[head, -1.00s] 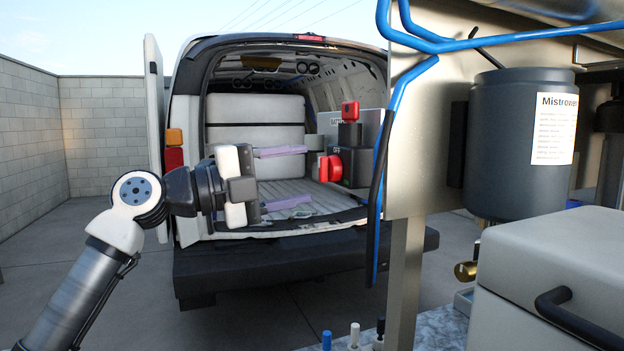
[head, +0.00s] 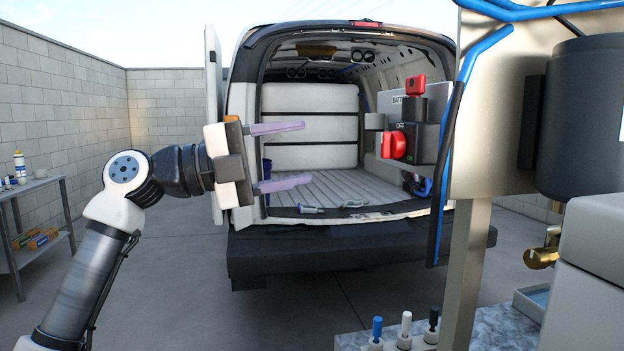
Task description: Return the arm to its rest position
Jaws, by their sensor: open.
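My gripper (head: 288,156) is at the end of my arm, left of the middle of the head view. Its two pale purple fingers point right and stand wide apart, one above the other. Nothing is between them. The gripper appears in front of the open back of a white van (head: 240,150). My arm rises from the lower left, bends at a white elbow joint and reaches right to the gripper.
A battery box with a red switch (head: 395,144) shows at the van's right side. Tools (head: 310,209) lie on the van floor. A metal post (head: 468,270) and dark tank (head: 580,120) stand at right. A shelf table (head: 38,186) stands at far left. Paved ground between is clear.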

